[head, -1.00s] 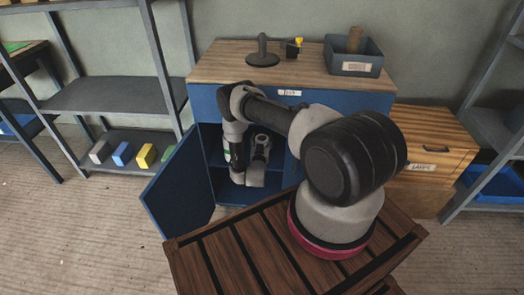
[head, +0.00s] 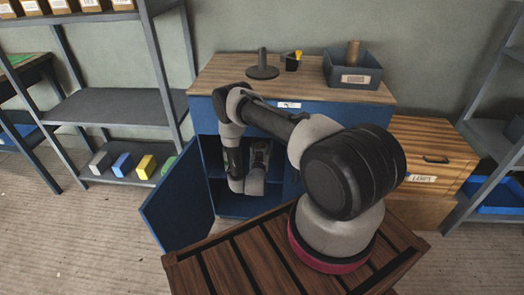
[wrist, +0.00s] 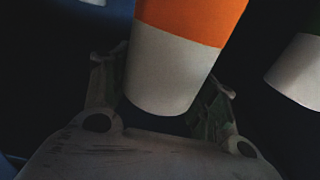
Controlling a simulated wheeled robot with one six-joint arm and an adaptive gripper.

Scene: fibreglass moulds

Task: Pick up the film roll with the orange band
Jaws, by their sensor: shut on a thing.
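The film roll with the orange band (wrist: 190,18) fills the upper middle of the wrist view. It is white below the band and looks tilted. My gripper (wrist: 163,88) has a finger on each side of its white end and is shut on it. A second white roll with a green band (wrist: 302,72) stands apart at the right edge of the wrist view. In the head view my arm reaches into the open blue cabinet (head: 207,195); the roll and my fingertips are hidden there.
The cabinet door (head: 178,198) stands open to the left. On the cabinet's wooden top are a dark stand (head: 262,71) and a grey bin (head: 353,74). A shelf rack (head: 105,108) is at left, wooden crates (head: 430,155) at right. The wrist view is dark around the rolls.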

